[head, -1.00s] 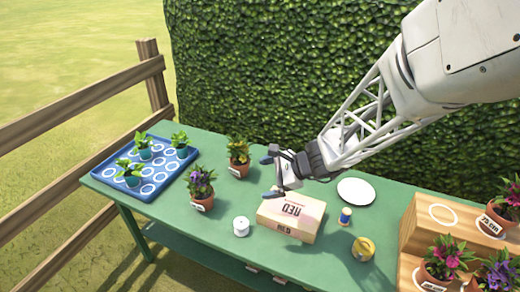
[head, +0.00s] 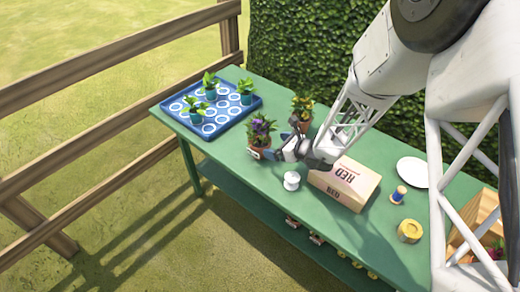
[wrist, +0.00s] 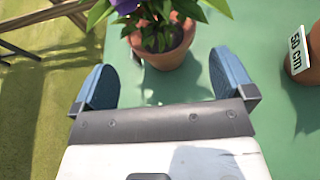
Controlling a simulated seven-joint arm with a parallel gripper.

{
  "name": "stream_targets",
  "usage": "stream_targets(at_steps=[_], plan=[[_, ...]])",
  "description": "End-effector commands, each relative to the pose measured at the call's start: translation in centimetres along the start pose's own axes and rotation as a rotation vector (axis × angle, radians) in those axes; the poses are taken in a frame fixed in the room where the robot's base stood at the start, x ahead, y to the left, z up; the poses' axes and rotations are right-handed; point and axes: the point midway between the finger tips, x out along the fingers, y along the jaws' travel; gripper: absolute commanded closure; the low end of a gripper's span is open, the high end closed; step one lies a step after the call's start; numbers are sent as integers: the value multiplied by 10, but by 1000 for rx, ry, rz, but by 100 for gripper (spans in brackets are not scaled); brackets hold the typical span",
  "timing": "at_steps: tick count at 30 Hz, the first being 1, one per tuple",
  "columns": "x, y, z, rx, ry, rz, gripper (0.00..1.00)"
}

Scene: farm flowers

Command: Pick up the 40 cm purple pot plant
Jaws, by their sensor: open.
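The purple-flowered plant (head: 260,132) stands upright in a terracotta pot on the table, left of my gripper (head: 277,138) in the head view. In the wrist view, the purple pot plant (wrist: 165,45) is straight ahead at the top middle, its top cut off by the frame. Its label is too small to read in the head view. My gripper (wrist: 165,82) is open and empty. Its two blue fingers point toward the pot, one to each side, with the pot just beyond the tips.
Another potted plant (head: 302,106) stands close by; its label reads 50 CM in the wrist view (wrist: 298,54). A blue tray (head: 183,108) with small teal pots lies at the far left. A white item (head: 291,181) and a RED box (head: 344,184) are near my gripper.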

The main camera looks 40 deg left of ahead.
Motion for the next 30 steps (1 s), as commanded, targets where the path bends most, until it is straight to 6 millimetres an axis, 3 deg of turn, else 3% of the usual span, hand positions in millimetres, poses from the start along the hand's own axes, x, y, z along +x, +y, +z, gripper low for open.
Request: stream_targets(at_steps=[10,21,30], plan=[[1,0,0,-1,0,0,0],[24,-1,1,-1,0,0,0],[26,0,1,-2,0,0,0]])
